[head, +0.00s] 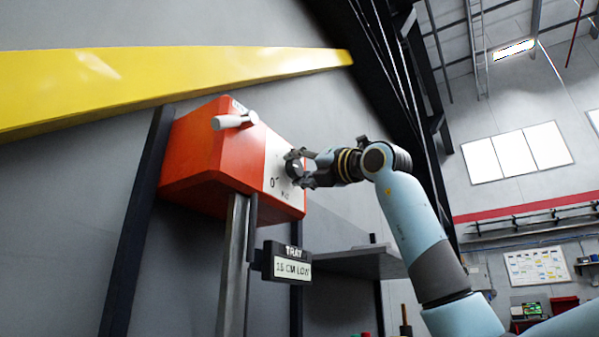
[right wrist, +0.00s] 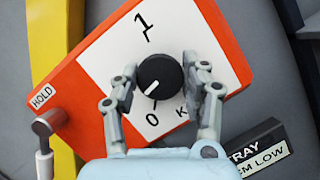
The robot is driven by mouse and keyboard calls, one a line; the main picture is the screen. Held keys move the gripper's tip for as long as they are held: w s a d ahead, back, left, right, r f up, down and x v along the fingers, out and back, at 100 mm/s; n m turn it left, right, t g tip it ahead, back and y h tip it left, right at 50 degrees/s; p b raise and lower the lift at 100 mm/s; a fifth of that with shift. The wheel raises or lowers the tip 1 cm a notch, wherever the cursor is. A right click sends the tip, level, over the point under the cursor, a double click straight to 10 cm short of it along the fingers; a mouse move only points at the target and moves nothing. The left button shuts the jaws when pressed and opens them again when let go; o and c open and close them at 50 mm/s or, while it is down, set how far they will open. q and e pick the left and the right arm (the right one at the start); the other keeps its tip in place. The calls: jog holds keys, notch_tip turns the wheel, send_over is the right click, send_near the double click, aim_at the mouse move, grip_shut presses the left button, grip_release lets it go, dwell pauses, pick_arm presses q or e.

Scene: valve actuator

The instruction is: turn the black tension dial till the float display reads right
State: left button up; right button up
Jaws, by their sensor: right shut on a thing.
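The black tension dial (right wrist: 160,76) sits on the white face of an orange box (head: 205,150). Its white pointer line points toward the lower left, near the printed 0; a 1 is printed at the opposite side. My right gripper (head: 300,167) is at the dial, its fingers on either side of it, shut on it. In the right wrist view the fingers (right wrist: 160,90) flank the dial. The float display (head: 291,265) hangs below the box and reads "TRAY" and what looks like "15 CM LOW". The left gripper is out of view.
A grey lever handle (head: 233,121) sticks out of the box, beside a HOLD label (right wrist: 43,97) in the right wrist view. A yellow beam (head: 180,75) runs above. A grey shelf (head: 355,262) lies right of the display.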

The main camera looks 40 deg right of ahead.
jog(key=m+h, duration=0.1)
jog(key=m, duration=0.2)
jog(key=m+g+h, duration=0.1)
jog(key=m, duration=0.1)
jog(key=shift+r+m, duration=0.15)
jog(key=shift+m, duration=0.25)
jog(key=m+g, duration=0.1)
jog(key=m, duration=0.2)
jog(key=m+g+h, duration=0.1)
jog(key=m, duration=0.1)
jog(key=shift+r+m+p, duration=0.1)
jog(key=shift+m+p, duration=0.25)
jog(key=shift+m, duration=0.05)
jog(key=m+g+p, duration=0.1)
jog(key=m, duration=0.1)
jog(key=m+g, duration=0.1)
jog(key=m, duration=0.2)
jog(key=shift+m+g+p, duration=0.3)
jog(key=shift+p, duration=0.1)
jog(key=m+g+y+p, duration=0.1)
jog(key=m, duration=0.1)
jog(key=shift+m, duration=0.3)
jog(key=shift+m+g+y, duration=0.5)
jog(key=shift+m, duration=0.6)
jog(key=o, duration=1.2)
jog(key=shift+c, duration=0.2)
